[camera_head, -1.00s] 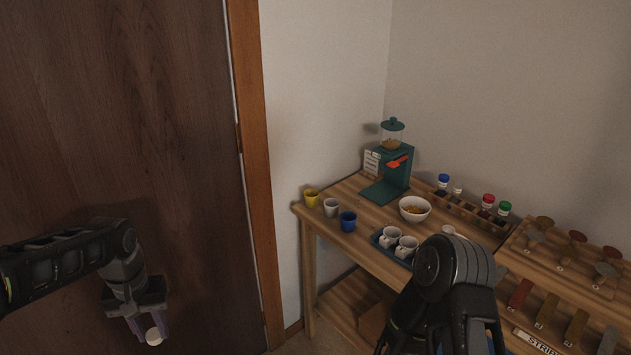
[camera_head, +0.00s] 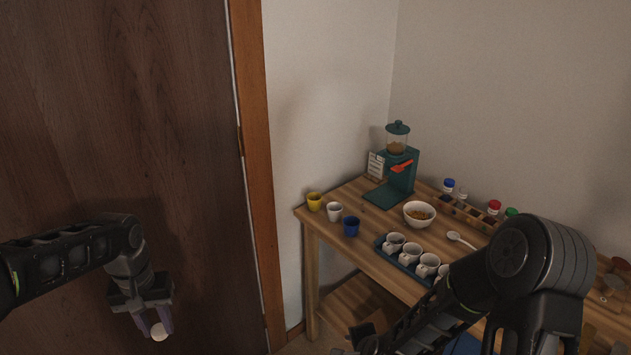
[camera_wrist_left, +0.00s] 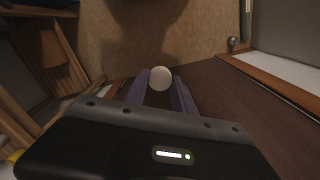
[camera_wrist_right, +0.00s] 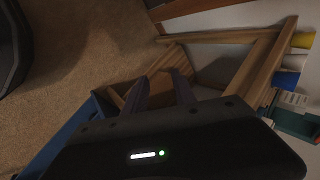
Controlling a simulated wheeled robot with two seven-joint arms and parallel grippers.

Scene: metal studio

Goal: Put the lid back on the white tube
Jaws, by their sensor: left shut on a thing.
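My left gripper (camera_head: 158,326) is shut on a small round white lid (camera_head: 160,332), held in front of the brown door. The lid also shows between the fingertips in the left wrist view (camera_wrist_left: 160,78). The white tube (camera_head: 462,194) stands in the wooden rack at the back of the table, between the blue-capped and red-capped tubes; it is too small to make out its top. My right forearm crosses the front of the table; its gripper is at the lower edge of the head view. In the right wrist view my right gripper (camera_wrist_right: 160,78) has its fingers apart and empty.
The wooden table (camera_head: 372,215) holds a teal grinder (camera_head: 402,168), a bowl (camera_head: 419,214), a spoon (camera_head: 460,240), a tray of white cups (camera_head: 405,262) and yellow, white and blue cups at its left corner. A brown door (camera_head: 120,130) stands at left. A blue container (camera_wrist_right: 97,108) is near my right gripper.

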